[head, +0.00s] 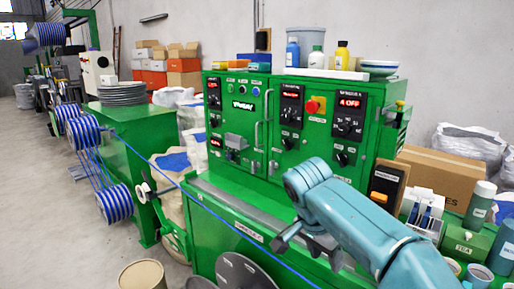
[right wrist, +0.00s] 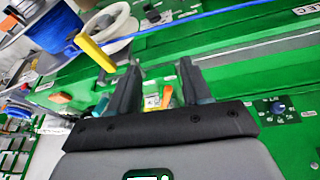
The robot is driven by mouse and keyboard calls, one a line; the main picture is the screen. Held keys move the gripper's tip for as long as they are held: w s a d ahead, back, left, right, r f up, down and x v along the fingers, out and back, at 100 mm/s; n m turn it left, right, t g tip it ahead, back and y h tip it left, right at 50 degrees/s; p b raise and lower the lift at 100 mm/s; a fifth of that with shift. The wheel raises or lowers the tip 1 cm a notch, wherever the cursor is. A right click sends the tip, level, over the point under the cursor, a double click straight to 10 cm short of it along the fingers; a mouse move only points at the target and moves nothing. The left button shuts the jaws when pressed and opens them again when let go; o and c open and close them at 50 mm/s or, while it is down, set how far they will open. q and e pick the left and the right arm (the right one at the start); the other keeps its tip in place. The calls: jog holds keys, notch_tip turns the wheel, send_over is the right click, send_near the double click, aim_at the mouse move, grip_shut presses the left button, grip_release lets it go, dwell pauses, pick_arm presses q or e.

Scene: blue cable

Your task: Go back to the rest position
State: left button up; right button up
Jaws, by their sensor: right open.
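My right arm comes in from the lower right in the head view. Its gripper (head: 308,248) hangs in front of the green machine (head: 230,180), over its front ledge. In the right wrist view the two dark fingers (right wrist: 157,85) stand apart with nothing gripped between them. The blue cable (head: 215,214) runs from the reels at the left, down past the machine's front, below the gripper. It also crosses the top of the right wrist view (right wrist: 220,14), apart from the fingers. My left gripper does not show.
Blue-and-white reels (head: 115,203) stand at the left. A grey disc (head: 245,271) and a tan drum (head: 142,275) are at the bottom. A cardboard box (head: 440,180), bottles and a green tea box (head: 466,240) crowd the right. Grey floor is open at the lower left.

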jog(key=s+a+f+n+g+y, duration=0.1)
jog(key=s+a+f+n+y, duration=0.15)
jog(key=f, duration=1.15)
jog(key=s+a+f+n+g+y, duration=0.15)
jog(key=f+n, duration=0.25)
jog(key=f, duration=1)
jog(key=s+f+y, duration=0.1)
jog(key=s+f, duration=0.3)
jog(key=s, duration=0.3)
jog(key=s+d+f+n+y, duration=0.1)
jog(key=s+f, duration=0.4)
jog(key=s, duration=0.3)
jog(key=s+f+n+t+y, duration=0.1)
jog(key=s+f, duration=0.4)
jog(key=s, duration=0.3)
jog(key=shift+d, duration=0.35)
